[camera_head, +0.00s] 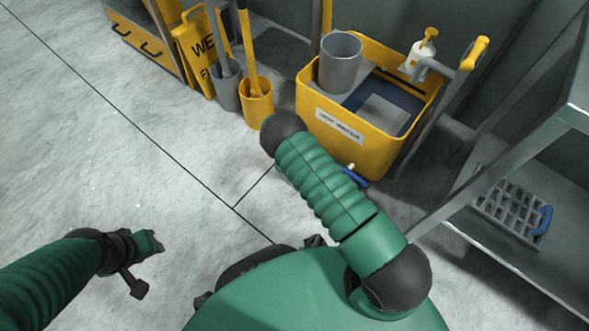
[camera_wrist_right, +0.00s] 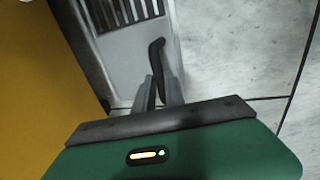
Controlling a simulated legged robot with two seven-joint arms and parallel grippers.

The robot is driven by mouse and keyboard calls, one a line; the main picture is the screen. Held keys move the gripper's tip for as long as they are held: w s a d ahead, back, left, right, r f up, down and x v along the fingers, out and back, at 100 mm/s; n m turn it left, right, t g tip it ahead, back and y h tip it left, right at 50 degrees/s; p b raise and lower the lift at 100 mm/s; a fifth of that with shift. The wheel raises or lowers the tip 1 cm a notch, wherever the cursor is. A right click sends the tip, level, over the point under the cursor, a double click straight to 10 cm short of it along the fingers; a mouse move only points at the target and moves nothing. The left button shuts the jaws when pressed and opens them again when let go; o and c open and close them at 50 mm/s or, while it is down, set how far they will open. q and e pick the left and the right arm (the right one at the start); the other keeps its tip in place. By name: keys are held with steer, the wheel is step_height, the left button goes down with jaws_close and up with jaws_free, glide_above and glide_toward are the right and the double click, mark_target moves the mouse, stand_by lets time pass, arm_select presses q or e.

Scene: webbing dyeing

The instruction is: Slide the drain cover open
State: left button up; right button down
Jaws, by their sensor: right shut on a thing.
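In the right wrist view, a grey metal plate with dark slots, seemingly the drain cover (camera_wrist_right: 125,14), lies at the top, beside a yellow surface. A dark curved handle (camera_wrist_right: 157,57) stands at its right side. My right gripper (camera_wrist_right: 160,92) is shut on the lower part of this handle, one finger on each side. In the head view my right arm shows, but its gripper and this cover are hidden. My left gripper (camera_head: 149,264) is at the lower left over bare floor, its fingers apart and empty.
A yellow tub (camera_head: 345,140) holds a grey cylinder (camera_head: 340,65) at the top centre. A yellow wet floor sign (camera_head: 192,55) and a yellow cup (camera_head: 256,105) stand left of it. A metal shelf (camera_head: 555,260) at right bears a grate with a blue handle (camera_head: 543,219). Left floor is clear.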

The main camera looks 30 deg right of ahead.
steer(key=c, duration=1.4)
jaws_free()
steer(key=s+a+r+p, duration=0.1)
steer(key=a+r+p, duration=0.2)
steer(key=r+p, duration=0.7)
step_height(320, 180, up, 6)
steer(key=shift+s+r, duration=0.15)
steer(key=shift+r, duration=0.05)
steer(key=shift+r, duration=0.1)
